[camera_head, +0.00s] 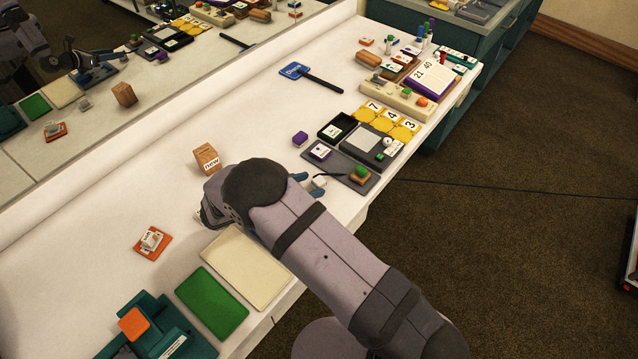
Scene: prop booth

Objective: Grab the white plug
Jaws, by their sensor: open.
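A small white piece (319,182), which looks like the white plug, lies at the front edge of the dark grey tray, right of the middle of the picture. My gripper (308,184) is open, with its blue fingertips beside this white piece, one on the far side and one on the near side. I cannot tell whether the fingers touch it. My wrist and forearm hide the rest of the gripper and part of the table.
A wooden block (207,157) stands left of my wrist. The dark grey tray (340,163) carries a purple and a green-topped block. A green pad (212,302) and cream pad (247,267) lie near. A mirror lines the back; the table's centre back is clear.

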